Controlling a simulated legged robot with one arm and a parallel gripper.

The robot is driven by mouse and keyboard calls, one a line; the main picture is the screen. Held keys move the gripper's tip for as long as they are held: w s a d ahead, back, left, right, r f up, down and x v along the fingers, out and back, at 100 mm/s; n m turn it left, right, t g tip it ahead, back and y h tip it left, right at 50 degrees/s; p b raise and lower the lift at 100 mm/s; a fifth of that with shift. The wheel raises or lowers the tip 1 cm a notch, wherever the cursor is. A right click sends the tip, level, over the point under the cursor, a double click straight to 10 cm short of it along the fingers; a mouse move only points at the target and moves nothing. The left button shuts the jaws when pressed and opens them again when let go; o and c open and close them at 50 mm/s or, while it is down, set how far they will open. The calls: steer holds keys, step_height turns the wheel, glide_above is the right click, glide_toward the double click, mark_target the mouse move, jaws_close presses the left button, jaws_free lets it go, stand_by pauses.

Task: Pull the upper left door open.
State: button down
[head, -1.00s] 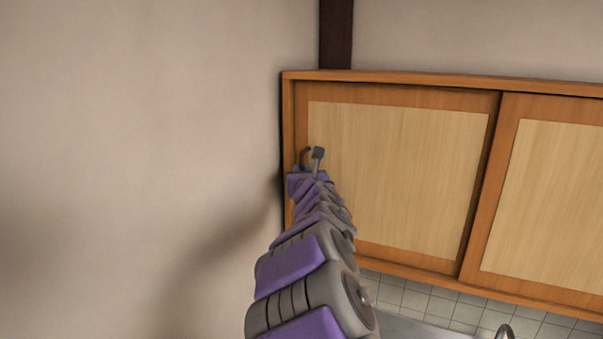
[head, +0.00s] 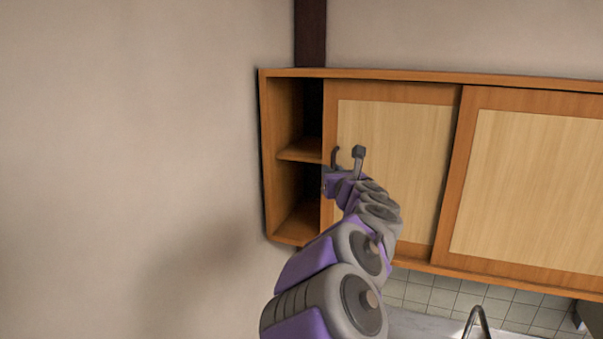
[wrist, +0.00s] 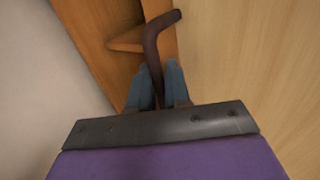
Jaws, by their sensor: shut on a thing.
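The upper left door (head: 398,125) is a sliding panel with a pale wood centre and an orange-brown frame. It stands partly open, slid to the right, with a gap at its left side. Its dark handle (head: 336,156) is on the left frame and also shows in the wrist view (wrist: 152,48). My gripper (wrist: 158,84) is shut on the handle, with its blue-grey fingers on either side of it. In the head view my gripper (head: 335,172) is at the door's left edge, and my arm hides part of the door's lower left.
The open gap shows the cabinet's inside with a shelf (head: 300,150). The upper right door (head: 540,190) is beside the left one on the right. A plain wall (head: 130,150) is to the left. A tap (head: 478,320) and tiles (head: 440,292) are below.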

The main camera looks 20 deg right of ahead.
glide_toward(381, 171)
steer(key=x, duration=0.4)
steer(key=shift+w+f+b, duration=0.15)
steer(key=shift+b, duration=0.15)
steer(key=c, duration=1.3)
jaws_free()
steer(key=b+v, duration=0.2)
steer(key=v, duration=1.5)
steer(key=shift+d, duration=0.15)
